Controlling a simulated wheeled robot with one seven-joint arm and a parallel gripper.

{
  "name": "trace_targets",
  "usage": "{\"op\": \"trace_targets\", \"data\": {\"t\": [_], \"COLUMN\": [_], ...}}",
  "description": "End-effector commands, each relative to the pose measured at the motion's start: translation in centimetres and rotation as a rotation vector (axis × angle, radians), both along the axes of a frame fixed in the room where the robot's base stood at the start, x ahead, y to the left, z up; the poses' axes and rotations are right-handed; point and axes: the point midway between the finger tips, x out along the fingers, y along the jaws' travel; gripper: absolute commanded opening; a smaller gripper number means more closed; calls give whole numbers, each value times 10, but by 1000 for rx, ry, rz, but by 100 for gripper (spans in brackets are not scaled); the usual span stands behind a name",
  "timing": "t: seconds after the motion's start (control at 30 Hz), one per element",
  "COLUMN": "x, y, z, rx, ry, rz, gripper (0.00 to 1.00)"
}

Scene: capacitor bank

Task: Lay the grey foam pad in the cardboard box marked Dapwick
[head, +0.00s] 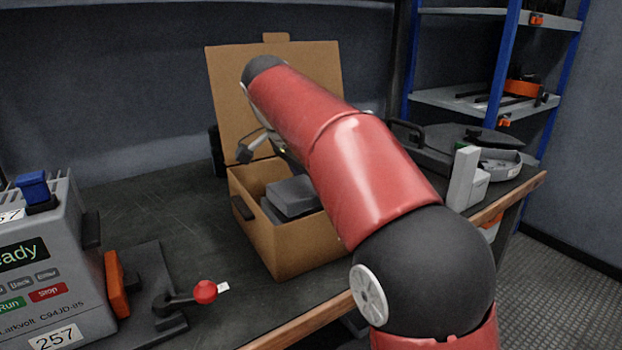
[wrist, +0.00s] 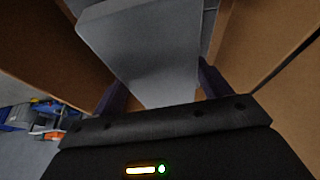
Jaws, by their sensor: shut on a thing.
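The open cardboard box (head: 300,250) stands on the dark workbench with its lid raised at the back; no marking on it can be read from here. The grey foam pad (head: 293,195) shows inside the box opening, near its top, partly hidden by my arm. In the wrist view the pad (wrist: 150,45) fills the middle, between brown box walls (wrist: 265,40). My gripper (wrist: 160,95) is shut on the pad, one finger on each side. In the head view my arm hides most of the gripper.
A grey instrument (head: 45,265) with a display and buttons stands at the left. Beside it are a dark clamp with a red knob (head: 205,291). Blue-framed shelves (head: 505,60) stand behind.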

Motion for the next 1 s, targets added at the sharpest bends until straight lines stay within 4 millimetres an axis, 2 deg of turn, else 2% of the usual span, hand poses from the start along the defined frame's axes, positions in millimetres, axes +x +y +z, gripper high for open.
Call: {"op": "trace_targets", "data": {"t": [0.1, 0.13, 0.27, 0.53, 0.63, 0.77, 1.0], "x": [0, 0, 0, 0, 0, -2, -13], "y": [0, 0, 0, 0, 0, 4, 21], "z": [-3, -3, -3, -2, 4, 22, 74], "rx": [1, 1, 0, 0, 0, 1, 1], "ry": [-1, -1, 0, 0, 0, -2, -3], "rz": [0, 0, 0, 0, 0, 2, 2], "gripper": [51, 80, 97, 98, 98, 98, 98]}}
